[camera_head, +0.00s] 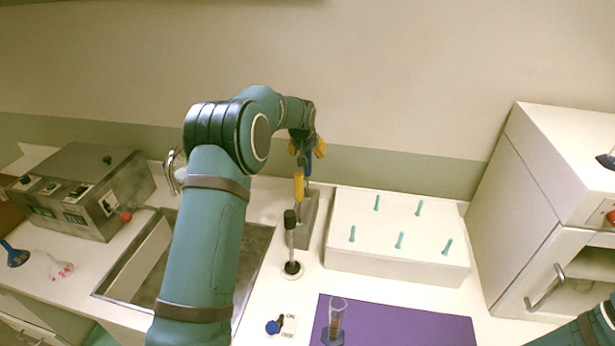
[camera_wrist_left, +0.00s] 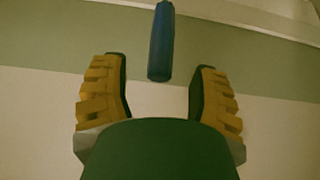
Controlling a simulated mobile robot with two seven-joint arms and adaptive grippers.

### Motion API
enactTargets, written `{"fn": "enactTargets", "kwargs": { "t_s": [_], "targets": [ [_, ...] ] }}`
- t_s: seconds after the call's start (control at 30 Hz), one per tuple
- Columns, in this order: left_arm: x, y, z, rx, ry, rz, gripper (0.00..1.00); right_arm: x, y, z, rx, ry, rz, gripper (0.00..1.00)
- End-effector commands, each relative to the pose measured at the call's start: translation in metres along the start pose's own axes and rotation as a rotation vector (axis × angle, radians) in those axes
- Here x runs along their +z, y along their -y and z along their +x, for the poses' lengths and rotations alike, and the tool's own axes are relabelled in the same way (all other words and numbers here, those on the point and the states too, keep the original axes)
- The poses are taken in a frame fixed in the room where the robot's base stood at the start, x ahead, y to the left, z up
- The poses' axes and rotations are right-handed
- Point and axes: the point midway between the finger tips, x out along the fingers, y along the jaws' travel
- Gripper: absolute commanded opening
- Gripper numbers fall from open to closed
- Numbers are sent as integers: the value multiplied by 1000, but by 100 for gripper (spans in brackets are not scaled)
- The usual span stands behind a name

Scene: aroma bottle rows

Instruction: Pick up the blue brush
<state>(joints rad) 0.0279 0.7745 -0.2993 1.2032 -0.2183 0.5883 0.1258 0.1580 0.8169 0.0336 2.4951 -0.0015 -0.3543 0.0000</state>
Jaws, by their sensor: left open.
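The blue brush shows as a dark blue upright handle (camera_wrist_left: 161,42) at the top middle of the left wrist view. In the head view a small blue part (camera_head: 308,166) of it shows among the yellow fingers, above a grey block-like holder (camera_head: 312,215). My left gripper (camera_head: 309,170) is at this handle with its yellow fingers open. In the left wrist view the handle appears between the two fingertips (camera_wrist_left: 160,68), with a gap on each side. The brush's lower end is hidden. My right gripper is out of view; only part of that arm shows at bottom right.
A white rack (camera_head: 385,262) with several teal pegs is to the right. A sink (camera_head: 135,262) and grey machine (camera_head: 85,190) are left. A cylinder (camera_head: 335,318) stands on a purple mat (camera_head: 420,330). A white cabinet (camera_head: 530,190) bounds the right.

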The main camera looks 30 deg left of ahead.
Motion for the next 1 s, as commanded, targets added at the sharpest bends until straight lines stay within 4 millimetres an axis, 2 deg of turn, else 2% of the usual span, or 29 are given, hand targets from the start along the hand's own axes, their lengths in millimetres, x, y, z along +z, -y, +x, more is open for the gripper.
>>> {"fn": "enactTargets", "kwargs": {
  "t_s": [0.1,0.23,0.57,0.6,0.73,1.0],
  "targets": [
    [1,0,21,-1,3,0,61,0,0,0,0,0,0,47],
    [0,0,35,0,2,-1,61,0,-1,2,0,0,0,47],
    [0,0,38,0,0,-1,59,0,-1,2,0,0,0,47],
    [0,0,38,0,0,-1,45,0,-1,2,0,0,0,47],
    [0,0,38,0,0,-1,0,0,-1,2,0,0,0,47],
    [0,0,38,0,1,-1,0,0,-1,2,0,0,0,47]
  ]
}}
